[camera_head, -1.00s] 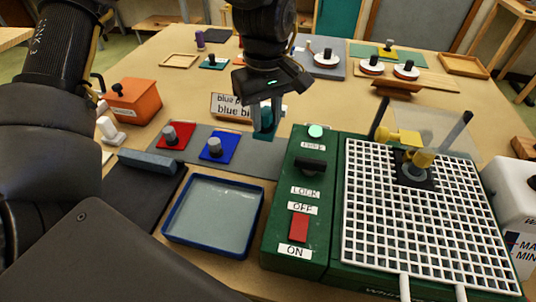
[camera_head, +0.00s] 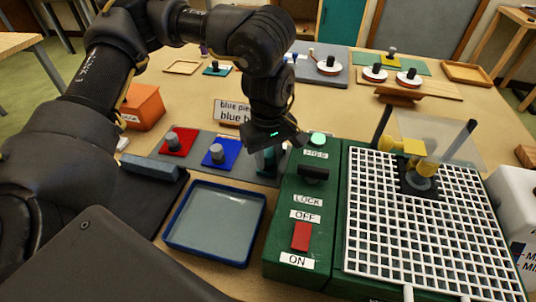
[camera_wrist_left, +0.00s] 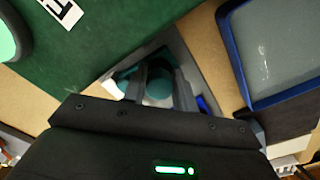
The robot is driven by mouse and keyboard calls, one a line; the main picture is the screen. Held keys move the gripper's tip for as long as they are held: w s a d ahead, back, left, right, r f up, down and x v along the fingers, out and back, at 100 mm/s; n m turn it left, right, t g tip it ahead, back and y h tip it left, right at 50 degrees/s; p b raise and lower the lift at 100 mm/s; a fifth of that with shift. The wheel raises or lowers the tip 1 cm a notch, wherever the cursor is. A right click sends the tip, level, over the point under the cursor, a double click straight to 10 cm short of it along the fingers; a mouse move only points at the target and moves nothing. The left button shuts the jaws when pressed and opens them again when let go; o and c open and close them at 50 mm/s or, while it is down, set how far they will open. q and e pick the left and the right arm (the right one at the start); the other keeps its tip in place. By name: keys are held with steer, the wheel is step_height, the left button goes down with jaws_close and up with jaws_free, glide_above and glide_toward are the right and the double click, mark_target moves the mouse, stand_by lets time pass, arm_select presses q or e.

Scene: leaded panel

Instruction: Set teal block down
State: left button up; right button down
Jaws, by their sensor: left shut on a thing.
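The teal block (camera_wrist_left: 158,86) is between the fingers of my left gripper (camera_wrist_left: 160,88) in the left wrist view. My left gripper is shut on the block's round teal knob. In the head view the left gripper (camera_head: 267,158) points down at the right end of the grey mat (camera_head: 247,166), beside the green machine. The gripper's body and fingers hide most of the teal block there. I cannot tell whether the block touches the mat. My right gripper is not in view.
A blue block (camera_head: 220,155) and a red block (camera_head: 178,142) sit on the mat to the left. The green machine (camera_head: 306,240) with its white grid stands close on the right. A blue-rimmed tray (camera_head: 215,260) lies in front.

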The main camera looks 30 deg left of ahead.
arm_select(q)
steer(key=shift+s, duration=0.1)
steer(key=shift+f, duration=0.1)
steer(key=o, duration=0.8)
steer(key=shift+o, duration=0.6)
step_height(320, 180, up, 12)
steer(key=shift+r+p, duration=0.2)
steer(key=shift+p, duration=0.1)
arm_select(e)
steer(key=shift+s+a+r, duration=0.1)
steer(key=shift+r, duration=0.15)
